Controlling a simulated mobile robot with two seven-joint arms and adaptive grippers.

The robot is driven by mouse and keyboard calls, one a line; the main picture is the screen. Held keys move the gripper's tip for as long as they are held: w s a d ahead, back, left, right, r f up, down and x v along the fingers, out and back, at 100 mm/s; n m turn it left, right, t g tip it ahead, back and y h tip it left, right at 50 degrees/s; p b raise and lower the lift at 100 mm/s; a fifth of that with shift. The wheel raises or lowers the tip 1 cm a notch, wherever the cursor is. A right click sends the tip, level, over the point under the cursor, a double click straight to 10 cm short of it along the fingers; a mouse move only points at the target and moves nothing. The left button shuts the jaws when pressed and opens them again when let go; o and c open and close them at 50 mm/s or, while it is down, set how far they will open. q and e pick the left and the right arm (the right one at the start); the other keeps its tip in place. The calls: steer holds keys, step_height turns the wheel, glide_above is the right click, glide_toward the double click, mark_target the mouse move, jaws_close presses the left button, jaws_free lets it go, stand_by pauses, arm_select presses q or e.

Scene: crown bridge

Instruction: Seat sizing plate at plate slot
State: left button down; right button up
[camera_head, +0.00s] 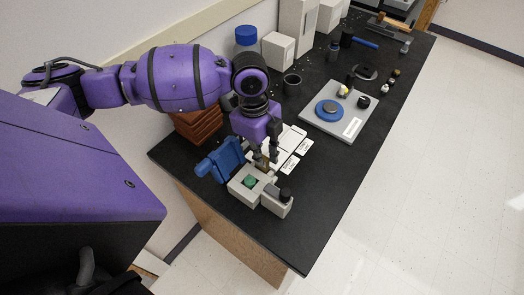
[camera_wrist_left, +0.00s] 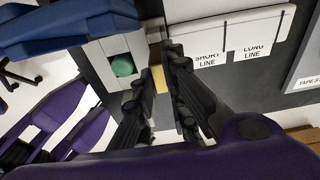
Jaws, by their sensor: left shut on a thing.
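The plate slot is not clearly visible; the fingers cover that area. I cannot tell whether the plate touches the fixture. My right gripper is not in view.
A blue holder (camera_head: 220,160) stands left of the fixture. White trays labelled SHORT LINE (camera_wrist_left: 208,57) and LONG LINE (camera_wrist_left: 254,48) lie right of the fingers. A grey board with a blue disc (camera_head: 329,109) is farther back. The front right tabletop (camera_head: 318,205) is clear.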

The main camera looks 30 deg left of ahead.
arm_select(q)
steer(key=shift+f, duration=1.3)
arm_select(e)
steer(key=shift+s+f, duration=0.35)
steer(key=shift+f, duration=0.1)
arm_select(q)
steer(key=c, duration=1.7)
jaws_free()
steer(key=shift+r, duration=0.15)
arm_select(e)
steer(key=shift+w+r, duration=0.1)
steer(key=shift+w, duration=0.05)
arm_select(q)
steer(key=r, duration=0.4)
steer(key=a+r, duration=0.1)
steer(key=r, duration=0.6)
steer(key=shift+a+r, duration=0.25)
steer(key=shift+r, duration=0.15)
steer(key=shift+w, duration=0.1)
